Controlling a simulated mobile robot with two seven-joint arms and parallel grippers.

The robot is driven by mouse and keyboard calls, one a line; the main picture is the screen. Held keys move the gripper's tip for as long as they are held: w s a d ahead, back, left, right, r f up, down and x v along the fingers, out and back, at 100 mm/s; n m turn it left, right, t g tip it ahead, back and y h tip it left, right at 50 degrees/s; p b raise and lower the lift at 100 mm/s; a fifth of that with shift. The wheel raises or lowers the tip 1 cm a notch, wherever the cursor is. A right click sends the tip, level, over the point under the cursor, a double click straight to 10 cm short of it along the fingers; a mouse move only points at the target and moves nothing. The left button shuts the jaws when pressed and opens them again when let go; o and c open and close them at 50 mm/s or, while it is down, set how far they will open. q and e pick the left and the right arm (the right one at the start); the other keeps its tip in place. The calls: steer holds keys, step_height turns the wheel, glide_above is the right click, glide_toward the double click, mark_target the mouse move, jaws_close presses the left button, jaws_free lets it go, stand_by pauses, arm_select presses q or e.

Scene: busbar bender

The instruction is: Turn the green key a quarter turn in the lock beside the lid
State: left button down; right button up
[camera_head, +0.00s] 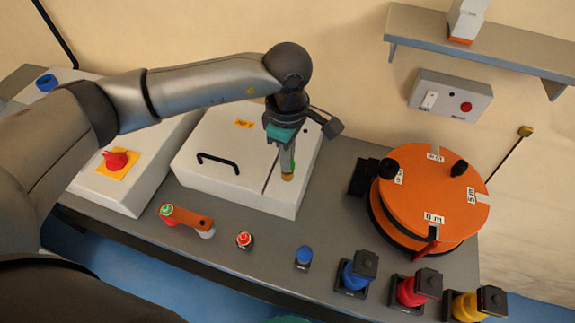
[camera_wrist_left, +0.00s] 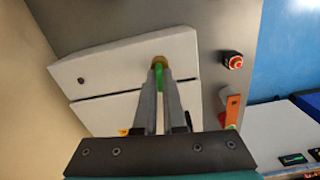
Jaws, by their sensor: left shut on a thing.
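The green key (camera_wrist_left: 159,78) sits at a brass-coloured lock (camera_wrist_left: 157,62) on the white box, on the strip beside the lid. My left gripper (camera_wrist_left: 160,85) is shut on the key, with both fingers reaching down to it. In the head view my left gripper (camera_head: 287,172) points down at the lock (camera_head: 287,177), and its fingers hide most of the key. The lid (camera_head: 222,160) of the white box has a black handle and lies flat to the left of the lock. My right gripper is not in view.
An orange reel (camera_head: 430,190) stands to the right. Red (camera_head: 244,240) and blue (camera_head: 304,255) buttons and several coloured connectors line the bench's front. A box with a red rotary switch (camera_head: 116,160) stands left. A shelf (camera_head: 480,45) and a wall switch box (camera_head: 450,97) are behind.

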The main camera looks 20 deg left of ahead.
arm_select(q)
steer(key=m+b, duration=0.2)
steer(key=m, duration=0.1)
steer(key=shift+f+m+b, duration=0.25)
steer(key=shift+m+b, duration=0.05)
steer(key=shift+b, duration=0.05)
steer(key=shift+r+m, duration=0.15)
steer(key=shift+m, duration=0.25)
steer(key=m+b, duration=0.3)
steer(key=b, duration=0.1)
steer(key=shift+f+m, duration=0.2)
steer(key=shift+m, duration=0.2)
steer(key=shift+r+m+b, duration=0.1)
steer(key=shift+m+b, duration=0.45)
steer(key=shift+m, duration=0.25)
steer(key=shift+r, duration=0.1)
